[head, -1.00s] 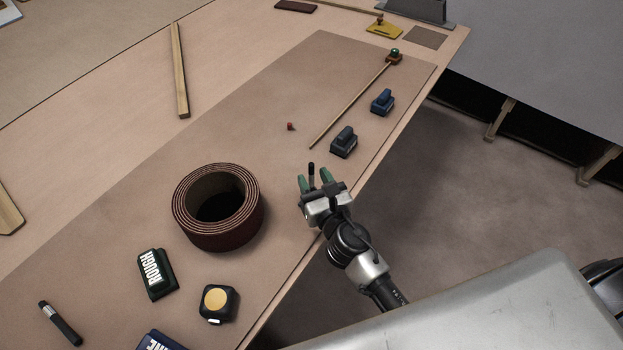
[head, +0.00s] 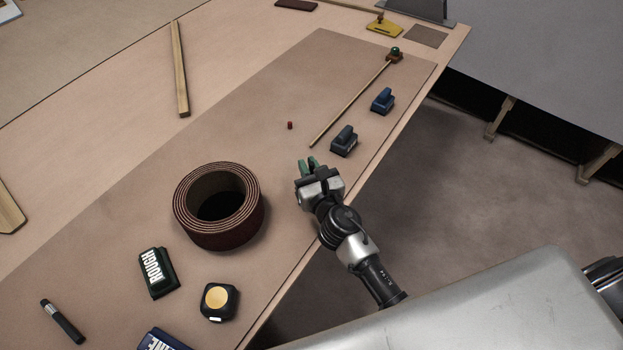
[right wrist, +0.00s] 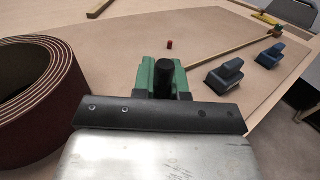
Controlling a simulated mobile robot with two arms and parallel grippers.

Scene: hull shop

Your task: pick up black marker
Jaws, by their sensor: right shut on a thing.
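In the right wrist view, a black marker (right wrist: 166,76) is held between the green fingers of my right gripper (right wrist: 162,74), its rounded dark end facing up. In the head view my right gripper (head: 308,166) is over the right edge of the brown mat, shut, and the marker is hard to make out between the fingers. I cannot tell whether the marker still touches the mat. My left gripper is not in view.
A coiled abrasive roll (head: 218,240) lies left of the gripper. Two blue-grey blocks (head: 344,142) (head: 382,101), a thin stick (head: 349,104) and a small red piece (head: 290,125) lie beyond. A dark pen-like tool (head: 62,322) lies at lower left.

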